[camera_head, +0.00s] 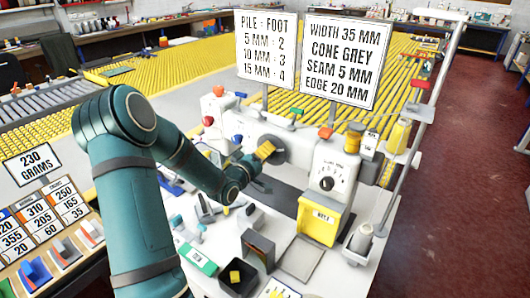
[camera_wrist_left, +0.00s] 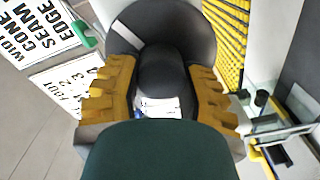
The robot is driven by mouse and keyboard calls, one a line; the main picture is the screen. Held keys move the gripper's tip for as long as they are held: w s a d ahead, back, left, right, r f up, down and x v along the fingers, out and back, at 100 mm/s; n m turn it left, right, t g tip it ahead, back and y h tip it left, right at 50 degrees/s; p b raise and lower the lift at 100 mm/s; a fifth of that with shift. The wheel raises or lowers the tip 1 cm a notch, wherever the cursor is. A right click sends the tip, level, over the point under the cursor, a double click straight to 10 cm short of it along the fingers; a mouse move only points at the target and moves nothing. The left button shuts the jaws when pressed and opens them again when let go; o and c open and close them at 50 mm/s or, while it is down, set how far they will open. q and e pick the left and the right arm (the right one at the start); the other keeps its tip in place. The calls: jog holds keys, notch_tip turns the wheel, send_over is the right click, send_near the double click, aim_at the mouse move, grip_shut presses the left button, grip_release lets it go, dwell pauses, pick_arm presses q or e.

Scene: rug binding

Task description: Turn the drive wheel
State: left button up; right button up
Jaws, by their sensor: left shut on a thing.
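The drive wheel (camera_head: 280,151) is a dark grey disc on the near-left side of the white sewing machine (camera_head: 331,172). In the left wrist view the wheel (camera_wrist_left: 190,31) fills the top middle, with a darker rounded part in front of it. My left gripper (camera_head: 262,153) reaches in from the left at the wheel. In the wrist view its two yellow toothed fingers (camera_wrist_left: 162,98) stand on either side of the wheel's dark middle, shut on it. The exact contact is partly hidden. My right gripper is in neither view.
Two signs (camera_head: 346,58) stand behind the machine. A thread stand with a yellow cone (camera_head: 398,136) is at its right. A dark bin (camera_head: 238,278) and small tools crowd the table front. Trays with number cards (camera_head: 47,222) are at left. Red floor lies open at right.

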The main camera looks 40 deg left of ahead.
pick_arm(q)
jog(key=shift+r, duration=0.1)
dwell(0.3)
jog(key=o, duration=1.2)
jog(key=shift+s, duration=0.1)
jog(key=s+d, duration=0.1)
jog(key=s, duration=1)
jog(key=shift+s+d, duration=0.2)
jog(key=shift+s, duration=0.1)
